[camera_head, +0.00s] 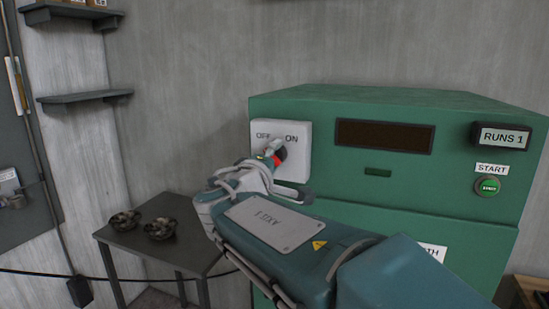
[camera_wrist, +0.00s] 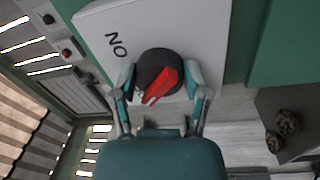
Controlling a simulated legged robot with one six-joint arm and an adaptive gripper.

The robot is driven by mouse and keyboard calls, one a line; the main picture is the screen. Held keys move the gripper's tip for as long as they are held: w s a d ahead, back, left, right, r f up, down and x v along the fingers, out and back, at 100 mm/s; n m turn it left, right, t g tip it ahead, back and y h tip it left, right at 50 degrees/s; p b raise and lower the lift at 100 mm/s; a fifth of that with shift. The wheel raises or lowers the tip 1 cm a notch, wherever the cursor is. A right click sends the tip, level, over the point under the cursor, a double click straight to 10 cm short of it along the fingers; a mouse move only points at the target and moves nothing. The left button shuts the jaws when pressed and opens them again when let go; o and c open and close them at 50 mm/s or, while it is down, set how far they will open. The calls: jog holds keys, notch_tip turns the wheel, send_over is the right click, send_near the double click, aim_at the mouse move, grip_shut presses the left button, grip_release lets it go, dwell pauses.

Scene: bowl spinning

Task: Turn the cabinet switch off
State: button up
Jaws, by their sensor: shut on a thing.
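The cabinet switch is a round black knob (camera_wrist: 152,66) with a red handle (camera_wrist: 166,84) on a white panel (camera_wrist: 85,25). In the head view the panel (camera_head: 296,168) is at the upper left of the green cabinet's front and carries the words OFF and ON. My gripper (camera_wrist: 160,72) has one finger on each side of the knob and is shut on it. In the head view my gripper (camera_head: 270,158) reaches the panel and hides much of the switch. I cannot tell which word the handle points to.
The green cabinet (camera_head: 370,101) has a dark display (camera_head: 385,136), a RUNS 1 sign (camera_head: 504,138) and a green START button (camera_head: 488,186). A dark side table (camera_head: 190,263) with two dark metal pieces stands at the left. Two wall shelves (camera_head: 85,97) are at the upper left.

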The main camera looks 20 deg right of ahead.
jog(key=shift+a+f, duration=0.1)
jog(key=shift+f, duration=0.15)
jog(key=o, duration=1.1)
jog(key=shift+w, duration=0.1)
jog(key=shift+o, duration=0.2)
jog(key=shift+a+r, duration=0.1)
jog(key=shift+a, duration=0.05)
jog(key=v, duration=1.2)
jog(key=shift+a, duration=0.1)
